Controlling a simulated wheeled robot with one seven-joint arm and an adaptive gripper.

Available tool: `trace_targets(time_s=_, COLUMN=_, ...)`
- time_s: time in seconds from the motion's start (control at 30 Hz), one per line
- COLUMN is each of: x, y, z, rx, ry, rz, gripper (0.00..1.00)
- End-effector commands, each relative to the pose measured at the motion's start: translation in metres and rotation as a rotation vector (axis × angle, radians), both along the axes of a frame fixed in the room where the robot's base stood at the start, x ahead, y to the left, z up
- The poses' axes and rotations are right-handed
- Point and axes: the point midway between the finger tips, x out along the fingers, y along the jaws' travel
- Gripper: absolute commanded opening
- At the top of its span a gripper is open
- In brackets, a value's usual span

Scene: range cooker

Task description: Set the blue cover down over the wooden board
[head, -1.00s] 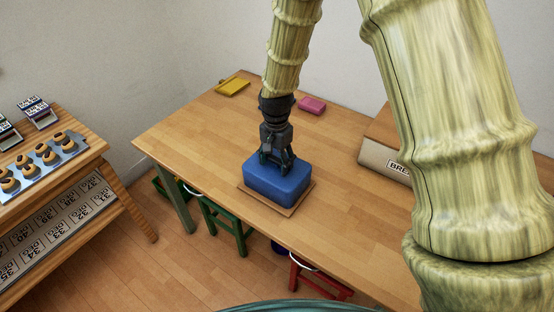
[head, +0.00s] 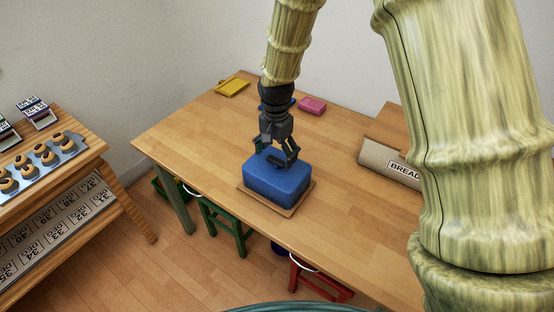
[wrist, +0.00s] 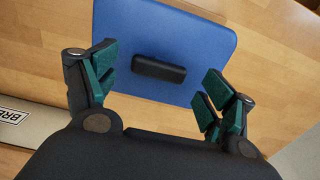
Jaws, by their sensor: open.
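The blue cover (head: 272,186) is a rounded box with a dark handle on top, and it sits over the wooden board (head: 291,211) on the table. The board's rim shows around the cover's lower edge. In the wrist view the cover's blue top (wrist: 200,45) and its dark handle (wrist: 158,69) show clearly. My gripper (head: 276,155) is just above the cover, open, with its fingers spread wide on either side of the handle and apart from it. In the wrist view the open fingers (wrist: 155,92) hold nothing.
A bread box (head: 385,162) stands at the right of the table (head: 190,135). A yellow item (head: 233,87) and a pink item (head: 312,105) lie at the back, with a blue one partly behind my gripper. A wooden shelf unit with rolls (head: 40,155) stands at the left.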

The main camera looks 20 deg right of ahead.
Motion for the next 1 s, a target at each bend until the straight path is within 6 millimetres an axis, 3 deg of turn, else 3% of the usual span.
trace_targets(time_s=0.53, x=0.0, y=0.0, z=0.075, rx=0.0, ry=-0.002, rz=-0.002, gripper=0.83)
trace_targets(time_s=0.73, x=0.0, y=0.0, z=0.087, rx=0.0, ry=0.0, rz=-0.002, gripper=0.83)
trace_targets(time_s=1.0, x=0.0, y=0.0, z=0.089, rx=0.001, ry=0.001, rz=-0.002, gripper=0.83)
